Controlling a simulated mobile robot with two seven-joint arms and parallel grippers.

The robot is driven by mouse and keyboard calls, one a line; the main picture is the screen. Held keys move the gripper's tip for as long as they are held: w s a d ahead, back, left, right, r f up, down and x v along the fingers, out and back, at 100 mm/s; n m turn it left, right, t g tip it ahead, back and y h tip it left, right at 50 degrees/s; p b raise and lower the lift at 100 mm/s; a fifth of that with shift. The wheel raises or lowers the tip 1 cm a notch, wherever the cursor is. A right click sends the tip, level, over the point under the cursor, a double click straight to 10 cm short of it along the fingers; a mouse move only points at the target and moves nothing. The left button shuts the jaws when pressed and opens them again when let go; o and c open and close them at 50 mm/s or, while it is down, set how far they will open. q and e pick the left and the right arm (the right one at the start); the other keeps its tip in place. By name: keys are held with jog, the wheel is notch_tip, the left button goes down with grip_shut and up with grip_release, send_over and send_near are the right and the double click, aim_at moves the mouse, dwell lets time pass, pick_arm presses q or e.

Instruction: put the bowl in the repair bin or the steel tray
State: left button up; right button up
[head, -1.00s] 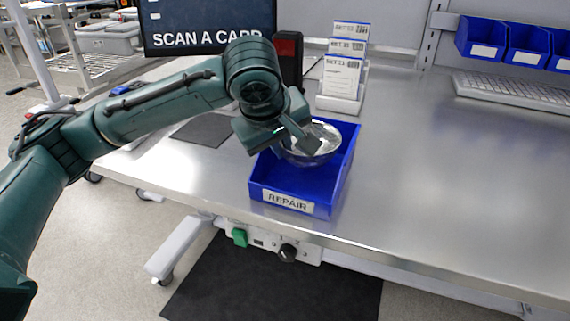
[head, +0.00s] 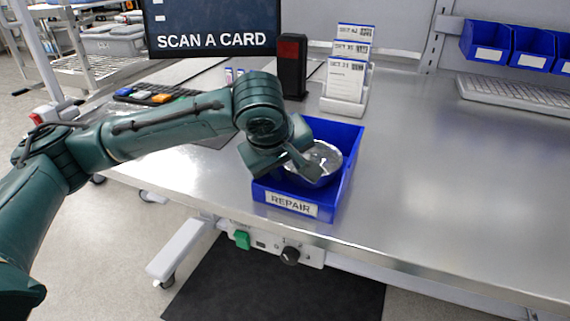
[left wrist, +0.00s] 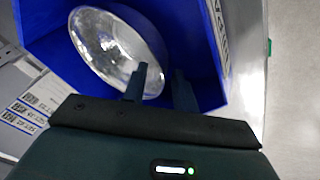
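The shiny metal bowl (head: 326,158) is inside the blue repair bin (head: 330,207), which has a REPAIR label on its front. The bowl looks low in the bin; whether it rests fully on the floor is hard to tell. My left gripper (head: 308,168) reaches down into the bin at the bowl's near-left side. In the left wrist view, the fingers (left wrist: 160,82) are spread, one over the inside of the bowl (left wrist: 118,50) and one outside its rim, with blue bin (left wrist: 208,85) showing in the gap. My right gripper is not in view. I cannot make out a steel tray.
A card holder (head: 345,90) and a black post with a red panel (head: 291,65) stand behind the bin. A screen (head: 212,28) reads SCAN A CARD. The metal bench (head: 450,170) is clear right of the bin.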

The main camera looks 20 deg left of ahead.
pick_arm(q)
jog(key=shift+r, duration=0.15)
jog(key=shift+s+r, duration=0.15)
jog(key=shift+r, duration=0.2)
jog(key=p+v, duration=0.1)
jog(key=v, duration=1)
jog(key=shift+p, duration=0.4)
jog(key=shift+r, duration=0.1)
